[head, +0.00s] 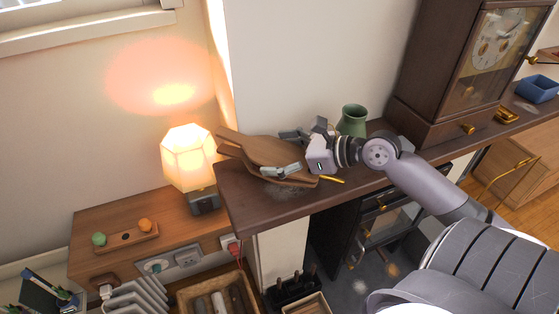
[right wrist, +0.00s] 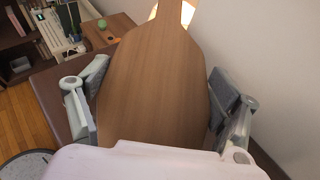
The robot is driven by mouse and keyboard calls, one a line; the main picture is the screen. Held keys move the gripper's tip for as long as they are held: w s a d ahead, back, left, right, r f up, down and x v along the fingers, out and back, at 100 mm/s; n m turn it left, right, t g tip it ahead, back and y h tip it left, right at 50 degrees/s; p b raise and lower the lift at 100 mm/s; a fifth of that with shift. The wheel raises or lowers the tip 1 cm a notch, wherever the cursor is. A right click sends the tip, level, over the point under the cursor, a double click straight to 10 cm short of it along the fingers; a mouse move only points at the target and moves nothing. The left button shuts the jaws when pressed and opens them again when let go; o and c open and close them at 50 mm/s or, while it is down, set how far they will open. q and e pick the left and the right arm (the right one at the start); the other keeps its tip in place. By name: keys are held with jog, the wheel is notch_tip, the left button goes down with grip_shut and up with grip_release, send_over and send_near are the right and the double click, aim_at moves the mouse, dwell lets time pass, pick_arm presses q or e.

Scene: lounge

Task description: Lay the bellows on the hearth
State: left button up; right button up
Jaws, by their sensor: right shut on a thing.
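The bellows (head: 260,152) are brown wood with a broad body and a narrow end that points to the upper left in the head view. My right gripper (head: 287,155) is shut on the broad body, one finger on each side. In the right wrist view the broad wooden face of the bellows (right wrist: 155,85) fills the space between the fingers. The bellows are over the left end of the dark mantel shelf (head: 255,217); I cannot tell whether they touch it. The grey hearth (head: 345,290) shows low down, partly hidden by my right arm. My left gripper is out of view.
A green vase (head: 352,121) and a wooden clock (head: 455,65) stand on the shelf. A thin brass piece (head: 331,179) shows beside my wrist. A lit lamp (head: 188,157) stands left of the shelf. Below are a stove (head: 385,222) and a tool stand (head: 293,290).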

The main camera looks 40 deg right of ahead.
jog(key=shift+s+f, duration=0.1)
jog(key=shift+f, duration=1.4)
jog(key=o, duration=1.4)
jog(key=shift+o, duration=0.2)
